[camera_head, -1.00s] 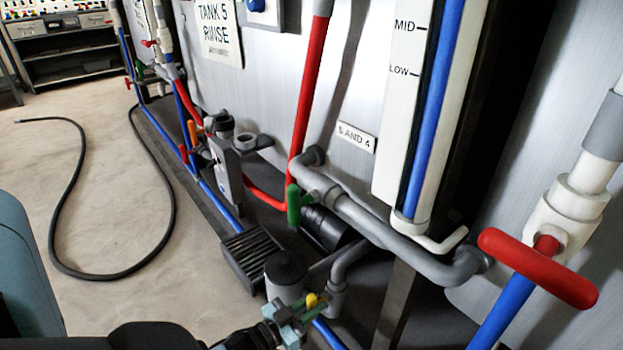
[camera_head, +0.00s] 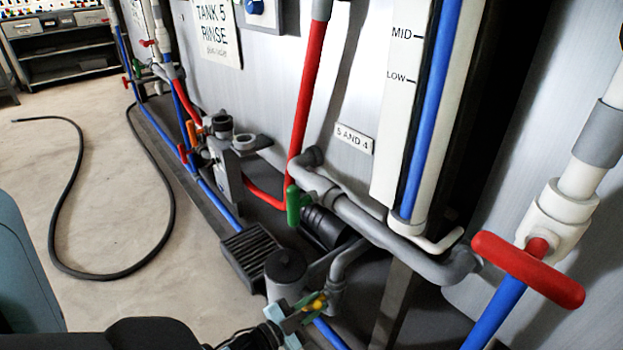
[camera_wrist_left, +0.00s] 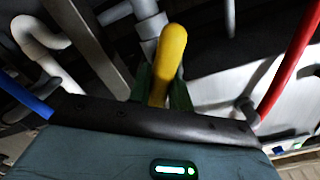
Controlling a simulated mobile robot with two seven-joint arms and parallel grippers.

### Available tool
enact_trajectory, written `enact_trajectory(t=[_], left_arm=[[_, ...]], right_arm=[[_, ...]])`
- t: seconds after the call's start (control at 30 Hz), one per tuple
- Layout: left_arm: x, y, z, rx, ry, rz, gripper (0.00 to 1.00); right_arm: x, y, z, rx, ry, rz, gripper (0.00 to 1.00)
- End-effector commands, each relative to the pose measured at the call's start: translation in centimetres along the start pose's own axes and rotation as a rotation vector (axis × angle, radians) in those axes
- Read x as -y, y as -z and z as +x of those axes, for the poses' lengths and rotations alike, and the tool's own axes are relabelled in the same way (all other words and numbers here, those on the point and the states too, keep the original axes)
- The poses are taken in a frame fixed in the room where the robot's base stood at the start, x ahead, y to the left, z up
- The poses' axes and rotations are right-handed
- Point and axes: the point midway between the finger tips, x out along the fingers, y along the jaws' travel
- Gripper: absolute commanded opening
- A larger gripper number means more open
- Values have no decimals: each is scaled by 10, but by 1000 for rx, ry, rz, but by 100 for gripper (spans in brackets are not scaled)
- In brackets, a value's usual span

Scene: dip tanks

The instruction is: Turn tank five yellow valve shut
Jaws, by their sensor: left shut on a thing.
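The yellow valve handle (camera_head: 316,304) is low in the head view, beside a grey pipe under the tank marked "TANK 5 RINSE". My left gripper (camera_head: 300,313) is at this handle, and its fingers are shut on it. In the left wrist view the yellow handle (camera_wrist_left: 172,52) stands up between the two dark green fingers (camera_wrist_left: 162,92). The valve body is mostly hidden behind the handle and fingers. My right gripper is in neither view.
A red T-handle (camera_head: 528,270) on white pipe is at the right. A green handle (camera_head: 294,205) sits on the grey pipe above. A black hose (camera_head: 78,272) lies on open floor at the left.

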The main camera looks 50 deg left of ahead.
Motion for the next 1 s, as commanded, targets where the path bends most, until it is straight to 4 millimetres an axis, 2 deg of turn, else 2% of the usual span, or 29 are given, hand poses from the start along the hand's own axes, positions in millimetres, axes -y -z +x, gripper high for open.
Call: enact_trajectory(t=[0.43, 0.7, 1.0], left_arm=[[-5, -2, -1, 2, -1, 424, 0], [-7, -3, -1, 2, -1, 670, 0], [-9, -5, -1, 2, -2, 873, 0]], right_arm=[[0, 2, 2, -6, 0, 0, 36], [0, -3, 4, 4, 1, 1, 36], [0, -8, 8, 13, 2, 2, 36]])
